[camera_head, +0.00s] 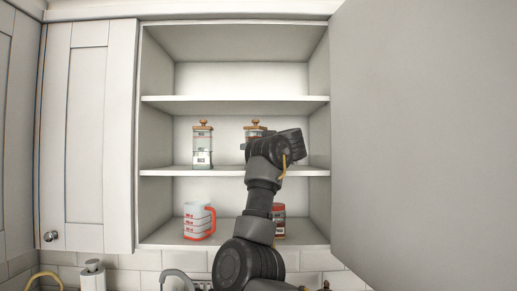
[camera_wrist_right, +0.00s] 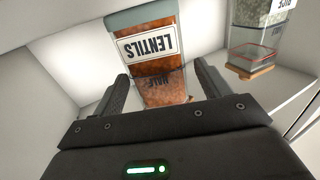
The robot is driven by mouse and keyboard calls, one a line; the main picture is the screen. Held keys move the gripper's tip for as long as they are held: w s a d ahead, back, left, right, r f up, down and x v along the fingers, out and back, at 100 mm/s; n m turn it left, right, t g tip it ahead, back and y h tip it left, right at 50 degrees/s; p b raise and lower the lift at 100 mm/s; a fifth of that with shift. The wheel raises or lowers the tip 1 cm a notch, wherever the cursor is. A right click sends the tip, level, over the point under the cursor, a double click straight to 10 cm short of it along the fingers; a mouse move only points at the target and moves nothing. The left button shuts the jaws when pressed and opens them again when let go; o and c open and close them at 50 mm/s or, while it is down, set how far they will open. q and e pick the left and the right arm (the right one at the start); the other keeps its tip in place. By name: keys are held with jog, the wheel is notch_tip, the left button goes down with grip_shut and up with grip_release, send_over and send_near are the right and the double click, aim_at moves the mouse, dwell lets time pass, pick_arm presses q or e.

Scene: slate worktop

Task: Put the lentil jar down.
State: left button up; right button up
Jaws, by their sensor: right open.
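The lentil jar (camera_head: 255,127) is at the right of the middle shelf (camera_head: 185,171) in the head view. Its lid and upper part show there; my right arm hides the rest. In the right wrist view the jar (camera_wrist_right: 152,62) appears upside down, with a LENTILS label and orange-brown contents. My right gripper (camera_wrist_right: 160,80) is open, with one finger on each side of the jar. My left gripper is not in view.
A similar lidded jar (camera_head: 203,147) stands left on the same shelf; it also shows in the right wrist view (camera_wrist_right: 256,40). The top shelf (camera_head: 230,98) is empty. A large pale panel (camera_head: 430,130) borders the right.

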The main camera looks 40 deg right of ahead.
jog(key=shift+r, duration=0.15)
jog(key=shift+s, duration=0.2)
jog(key=b+v, duration=0.8)
jog(key=v, duration=0.3)
jog(key=shift+s+b, duration=0.35)
jog(key=shift+a, duration=0.15)
